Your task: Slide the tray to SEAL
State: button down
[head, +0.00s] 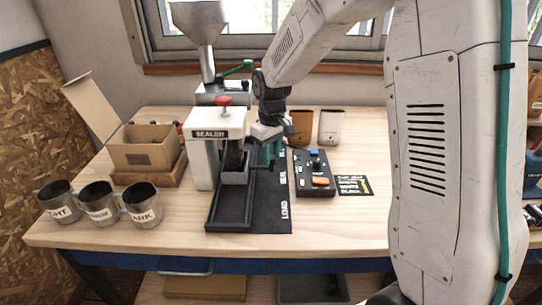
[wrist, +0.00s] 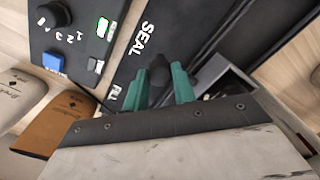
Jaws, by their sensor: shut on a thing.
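The small grey tray (head: 235,178) sits in the dark track (head: 230,212) beside the sealer (head: 205,155), and a dark upright shape shows above it. In the wrist view the tray (wrist: 232,82) is partly hidden behind my gripper. My gripper (head: 271,151) reaches down on the tray's right side. Its teal fingers (wrist: 162,82) are shut on a dark knob (wrist: 159,72), which appears to be the tray's handle. The mat beside the track reads LOAD, SEAL and FILL; in the wrist view the knob is between SEAL (wrist: 139,38) and FILL (wrist: 113,97).
A control box (head: 314,173) with knobs and buttons stands right of the mat, with a small card (head: 353,185) beside it. Brown and pale pouches (head: 330,125) stand behind. Labelled metal cups (head: 98,205) and an open carton (head: 145,150) are at left. The front right tabletop is clear.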

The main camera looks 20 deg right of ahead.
jog(key=c, duration=1.1)
grip_release()
jog(key=shift+r, duration=0.1)
notch_tip(320, 180, up, 8)
jog(key=shift+f, duration=0.2)
